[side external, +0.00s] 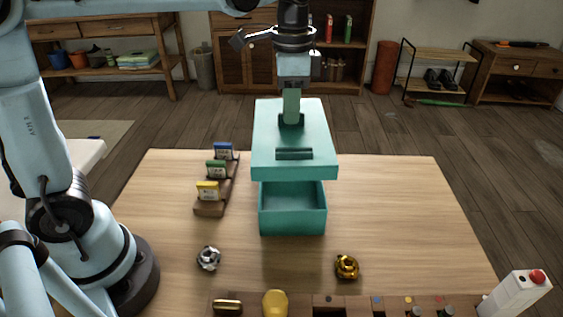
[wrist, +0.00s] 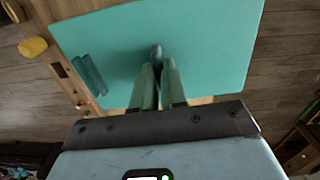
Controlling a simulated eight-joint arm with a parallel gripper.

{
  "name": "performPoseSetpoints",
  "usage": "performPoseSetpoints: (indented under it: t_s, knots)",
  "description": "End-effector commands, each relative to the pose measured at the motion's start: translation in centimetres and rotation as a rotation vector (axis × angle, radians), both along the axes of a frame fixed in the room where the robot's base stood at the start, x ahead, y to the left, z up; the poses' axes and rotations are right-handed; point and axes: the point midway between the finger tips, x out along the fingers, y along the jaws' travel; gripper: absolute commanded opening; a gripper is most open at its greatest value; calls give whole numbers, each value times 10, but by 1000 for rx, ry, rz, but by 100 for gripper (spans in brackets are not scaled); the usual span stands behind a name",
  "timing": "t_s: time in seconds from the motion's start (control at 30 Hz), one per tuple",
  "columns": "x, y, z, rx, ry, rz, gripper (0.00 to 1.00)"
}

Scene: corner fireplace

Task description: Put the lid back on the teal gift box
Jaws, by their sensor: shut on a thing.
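The teal lid (side external: 270,140) is held up above the open teal gift box (side external: 292,218) in the side external view. My gripper (side external: 291,118) is shut on a small dark knob on the lid's top. In the wrist view the lid (wrist: 205,45) fills the upper middle, and my gripper (wrist: 157,75) closes on the knob. The lid looks roughly level, with a gap between its front edge and the box's rim. The box stands on the table with its front part and part of its inside visible; the lid hides its back part.
On the wooden table (side external: 390,200) are a stepped rack (side external: 211,207) with cards to the left, a silver knot-like piece (side external: 208,258) and a gold one (side external: 346,267) in front. A wooden strip (side external: 350,304) with small items lies along the near edge. The table's right side is clear.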

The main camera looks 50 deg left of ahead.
Motion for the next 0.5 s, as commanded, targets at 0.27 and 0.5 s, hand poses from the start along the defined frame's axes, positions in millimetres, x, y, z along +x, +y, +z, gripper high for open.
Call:
performPoseSetpoints:
  t_s: [0.27, 0.5]
  knots:
    - [0, 0, -2, 0, 0, 0, 0]
    - [0, -1, -18, 0, 0, 0, 0]
